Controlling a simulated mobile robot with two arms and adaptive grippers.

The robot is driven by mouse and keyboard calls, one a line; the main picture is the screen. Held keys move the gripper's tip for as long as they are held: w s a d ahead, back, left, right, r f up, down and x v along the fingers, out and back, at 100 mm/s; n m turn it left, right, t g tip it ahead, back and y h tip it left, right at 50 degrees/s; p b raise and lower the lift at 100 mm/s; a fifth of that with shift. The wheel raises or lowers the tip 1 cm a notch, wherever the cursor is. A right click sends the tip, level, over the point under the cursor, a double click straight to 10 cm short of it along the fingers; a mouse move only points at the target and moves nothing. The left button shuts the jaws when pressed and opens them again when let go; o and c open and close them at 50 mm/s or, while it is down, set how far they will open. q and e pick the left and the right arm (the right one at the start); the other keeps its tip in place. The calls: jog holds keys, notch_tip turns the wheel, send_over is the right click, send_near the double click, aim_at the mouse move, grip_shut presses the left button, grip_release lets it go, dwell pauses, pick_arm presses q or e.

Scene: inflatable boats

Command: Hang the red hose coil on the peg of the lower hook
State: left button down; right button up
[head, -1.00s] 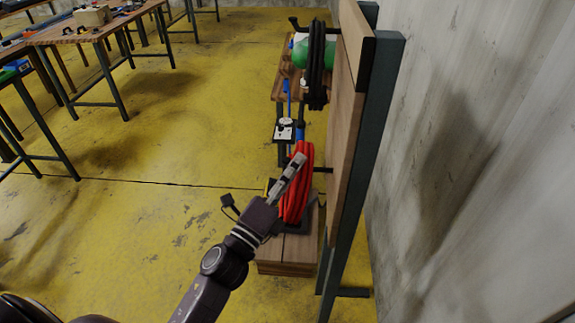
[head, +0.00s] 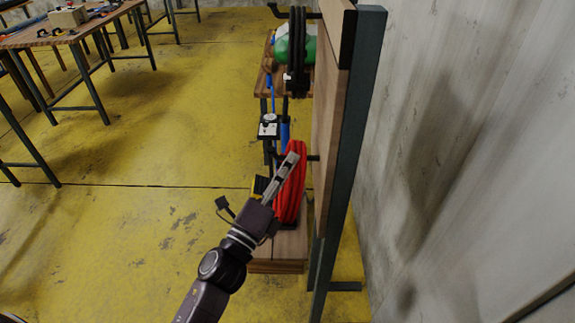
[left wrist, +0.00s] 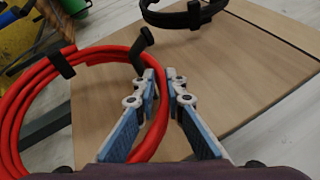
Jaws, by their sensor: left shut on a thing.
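The red hose coil (head: 291,187) hangs upright, roughly edge-on, from my left gripper (head: 289,163) in the head view. In the left wrist view, the fingers (left wrist: 163,88) are closed on one side of the coil (left wrist: 22,92), which has a black strap. The lower hook's black peg (head: 314,158) sticks out from the wooden board toward the coil's upper part. In the left wrist view, the peg's raised tip (left wrist: 145,37) shows by the coil's upper edge, close to the fingers. I cannot tell whether the coil is around the peg. My right gripper is out of view.
A black coil (head: 297,50) hangs on the upper hook (head: 277,11). The wooden board (head: 331,110) stands on a dark post (head: 357,140) near the wall. The yellow floor (head: 140,240) to the left is clear.

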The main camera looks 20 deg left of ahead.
pick_arm(q)
jog(key=shift+f, duration=0.3)
jog(key=c, duration=1.9)
grip_release()
jog(key=shift+w, duration=0.15)
jog(key=v, duration=1.2)
notch_tip(320, 180, down, 23)
jog(key=n+g+y, duration=0.3)
jog(key=n+g, duration=0.2)
jog(key=n, duration=0.3)
jog(key=s+f+n+g, duration=0.2)
jog(key=s+f+n, duration=0.1)
jog(key=f, duration=0.6)
jog(key=s+f+n+g, duration=0.3)
jog(key=s+f, duration=0.1)
jog(key=f, duration=0.5)
jog(key=s+a+f+n+g, duration=0.1)
jog(key=s+f+n+g, duration=0.1)
jog(key=s+f, duration=0.5)
jog(key=s+a+f+n+g+y, duration=0.1)
jog(key=s+f, duration=0.5)
jog(key=s, duration=0.7)
jog(key=s+a+f+n+g+p, duration=0.1)
jog(key=s+a+f+n+g, duration=0.2)
jog(key=s, duration=0.7)
notch_tip(320, 180, down, 5)
jog(key=n+g, duration=0.2)
jog(key=g, duration=0.1)
jog(key=shift+s+g+y, duration=0.25)
jog(key=shift+g+y, duration=0.15)
